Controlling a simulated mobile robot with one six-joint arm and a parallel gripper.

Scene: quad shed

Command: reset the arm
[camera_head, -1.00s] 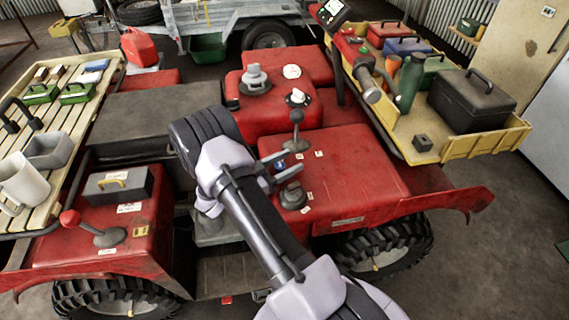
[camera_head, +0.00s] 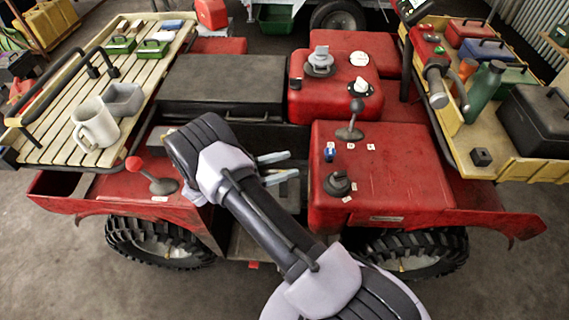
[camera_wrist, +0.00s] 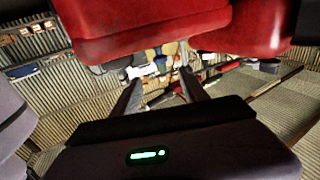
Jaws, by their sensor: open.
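My gripper (camera_head: 287,166) is at the end of my bent arm, in the middle of the head view. Its two thin grey fingers are apart, with nothing between them, and point right toward the red box (camera_head: 395,185) of the quad. In this view they overlap the dark gap left of that box; I cannot tell the exact distance. The wrist view also shows the two fingers (camera_wrist: 160,92) spread apart and empty, with red bodywork (camera_wrist: 130,25) above them.
A slatted left rack (camera_head: 60,128) carries a white mug (camera_head: 95,122) and a grey bin (camera_head: 123,99). A red-knobbed lever (camera_head: 152,180) stands at left. A black lever (camera_head: 352,122) and dark knob (camera_head: 338,184) rise from the right box. A yellow tray (camera_head: 480,135) holds several tools.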

